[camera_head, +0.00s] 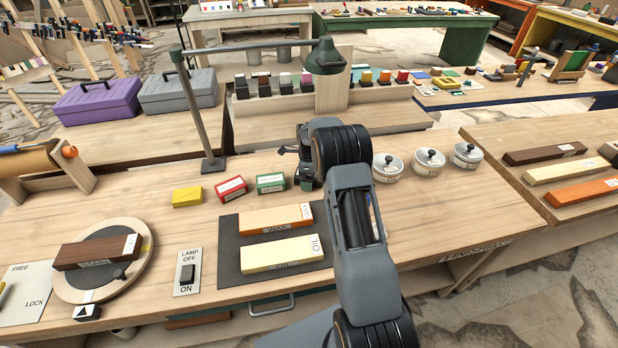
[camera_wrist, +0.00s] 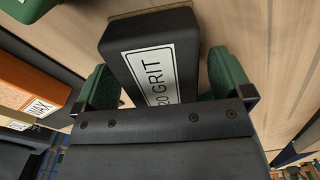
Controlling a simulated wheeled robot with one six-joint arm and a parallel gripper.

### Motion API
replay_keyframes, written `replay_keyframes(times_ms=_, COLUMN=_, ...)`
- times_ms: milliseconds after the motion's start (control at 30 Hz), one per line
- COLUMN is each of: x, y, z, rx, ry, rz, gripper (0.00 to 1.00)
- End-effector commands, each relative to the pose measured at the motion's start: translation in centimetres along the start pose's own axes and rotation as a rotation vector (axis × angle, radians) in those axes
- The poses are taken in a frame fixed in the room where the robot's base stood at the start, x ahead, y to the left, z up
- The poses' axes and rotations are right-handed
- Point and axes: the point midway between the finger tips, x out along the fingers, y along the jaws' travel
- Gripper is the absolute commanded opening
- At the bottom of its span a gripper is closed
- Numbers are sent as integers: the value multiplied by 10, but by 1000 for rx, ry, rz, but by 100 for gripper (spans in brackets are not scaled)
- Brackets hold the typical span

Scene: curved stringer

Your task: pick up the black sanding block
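The black sanding block (camera_wrist: 125,42) has a white label (camera_wrist: 152,75) reading GRIT. In the wrist view it lies between the two green fingertips of my gripper (camera_wrist: 168,82). A narrow gap shows between the block and the right fingertip; the left fingertip is close to the block's other side, and I cannot tell if it touches. The fingers are apart. In the head view my gripper (camera_head: 305,168) is low over the bench, just right of the green box, and the block cannot be made out behind it.
Yellow (camera_head: 187,196), red (camera_head: 231,188) and green (camera_head: 270,183) small boxes stand left of my gripper. WAX (camera_head: 275,219) and OIL (camera_head: 282,253) blocks lie on a dark mat (camera_head: 228,262) in front. White lidded pots (camera_head: 388,167) stand right. A green lamp (camera_head: 326,58) overhangs behind.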

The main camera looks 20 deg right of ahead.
Motion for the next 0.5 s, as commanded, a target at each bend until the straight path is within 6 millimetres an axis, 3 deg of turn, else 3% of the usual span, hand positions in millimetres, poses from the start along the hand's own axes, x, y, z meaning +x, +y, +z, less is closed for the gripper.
replay_keyframes(times_ms=67, x=0, y=0, z=0, rx=0, ry=0, rz=0, gripper=89)
replay_keyframes(times_ms=500, x=0, y=0, z=0, rx=0, ry=0, rz=0, gripper=47)
